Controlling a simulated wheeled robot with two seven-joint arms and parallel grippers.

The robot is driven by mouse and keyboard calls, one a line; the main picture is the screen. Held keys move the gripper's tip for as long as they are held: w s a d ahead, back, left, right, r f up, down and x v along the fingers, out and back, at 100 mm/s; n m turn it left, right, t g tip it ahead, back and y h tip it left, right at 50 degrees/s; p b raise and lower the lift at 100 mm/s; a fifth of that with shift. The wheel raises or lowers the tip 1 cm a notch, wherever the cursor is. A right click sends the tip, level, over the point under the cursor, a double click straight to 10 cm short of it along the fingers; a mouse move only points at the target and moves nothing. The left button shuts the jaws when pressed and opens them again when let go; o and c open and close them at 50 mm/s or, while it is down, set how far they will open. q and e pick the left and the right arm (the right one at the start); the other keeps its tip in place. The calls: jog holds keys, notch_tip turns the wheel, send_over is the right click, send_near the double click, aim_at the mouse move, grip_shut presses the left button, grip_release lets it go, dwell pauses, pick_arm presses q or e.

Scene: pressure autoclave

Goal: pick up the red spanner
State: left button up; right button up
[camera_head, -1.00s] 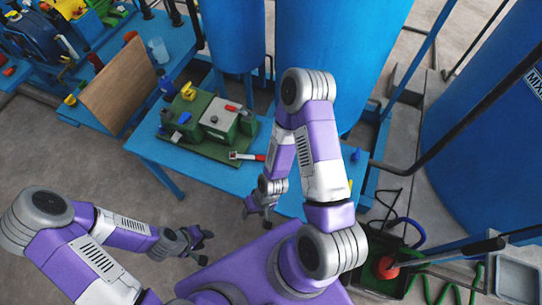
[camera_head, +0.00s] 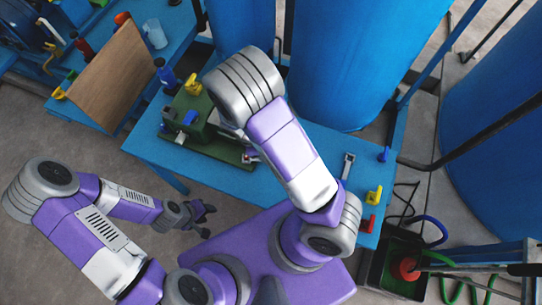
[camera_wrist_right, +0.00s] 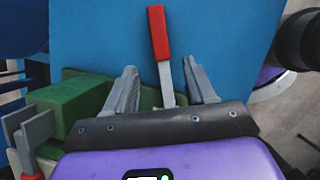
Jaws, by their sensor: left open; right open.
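The red spanner (camera_wrist_right: 158,33) shows in the right wrist view, lying on the blue table (camera_wrist_right: 95,35). Its red handle points away from my right gripper (camera_wrist_right: 160,68). Its grey shank runs between the two open fingers, and its near end is hidden behind the gripper body. I cannot tell whether the fingers touch it. In the head view my right arm covers the red handle and my right gripper. My left gripper (camera_head: 206,220) is open and empty, low over the floor in front of the blue table (camera_head: 150,150).
A green machine (camera_head: 200,145) stands on the table close to my right gripper; its green block (camera_wrist_right: 85,110) shows left of the fingers. A grey tool (camera_head: 348,165), a yellow piece (camera_head: 374,195) and a red piece (camera_head: 368,223) lie at the right. Blue tanks (camera_head: 350,60) stand behind.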

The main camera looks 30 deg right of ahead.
jog(key=b+x, duration=0.1)
jog(key=x, duration=0.5)
jog(key=shift+s+b, duration=0.1)
jog(key=shift+b, duration=0.3)
grip_shut()
